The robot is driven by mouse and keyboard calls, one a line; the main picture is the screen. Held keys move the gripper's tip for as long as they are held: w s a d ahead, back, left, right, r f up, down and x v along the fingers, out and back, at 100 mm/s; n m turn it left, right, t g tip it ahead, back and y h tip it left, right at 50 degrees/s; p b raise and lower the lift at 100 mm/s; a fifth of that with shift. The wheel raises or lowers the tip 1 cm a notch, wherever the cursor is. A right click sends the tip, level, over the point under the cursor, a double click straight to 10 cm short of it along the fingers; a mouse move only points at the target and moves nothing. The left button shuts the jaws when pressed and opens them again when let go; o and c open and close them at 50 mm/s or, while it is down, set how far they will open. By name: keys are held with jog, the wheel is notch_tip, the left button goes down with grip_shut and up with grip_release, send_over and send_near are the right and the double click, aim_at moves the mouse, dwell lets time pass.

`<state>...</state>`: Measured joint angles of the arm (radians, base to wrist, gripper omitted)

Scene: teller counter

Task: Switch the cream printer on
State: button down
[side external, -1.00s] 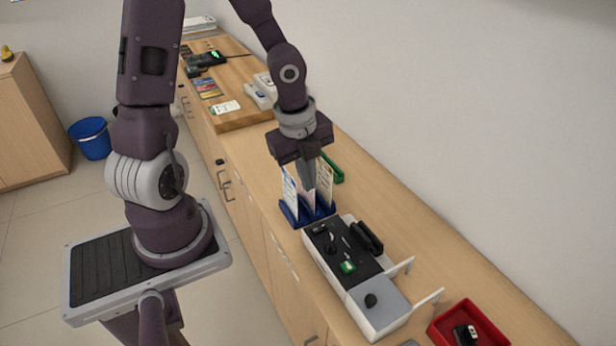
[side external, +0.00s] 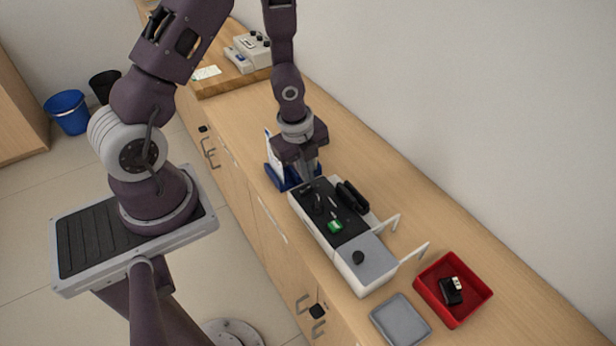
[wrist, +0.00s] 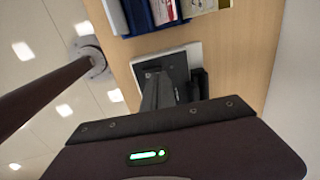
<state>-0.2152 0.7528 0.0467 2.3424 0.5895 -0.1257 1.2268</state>
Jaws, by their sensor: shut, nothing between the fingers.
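A white or cream box-shaped machine (side external: 350,262), which I take to be the printer, stands on the counter. Its black top panel carries a green switch-like part (side external: 335,227) and small dark parts. My gripper (side external: 309,183) is shut and empty, pointing down at the far end of the black panel. I cannot tell whether it touches. In the wrist view, the shut fingers (wrist: 157,80) cover part of the machine (wrist: 185,52). Whether the switch is on cannot be told.
A blue leaflet holder (side external: 277,178) stands just beyond the machine, close to my gripper. A grey tray (side external: 384,322) and a red tray (side external: 480,300) with a black item lie nearer. Another pale device with knobs (side external: 252,50) is at the back. The wall borders the counter.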

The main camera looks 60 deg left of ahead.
jog(key=shift+w+f, duration=0.2)
jog(key=shift+f, duration=1)
jog(key=shift+f, duration=0.2)
jog(key=shift+s+r, duration=0.1)
jog(key=shift+s, duration=0.65)
notch_tip(320, 180, up, 14)
jog(key=s, duration=0.2)
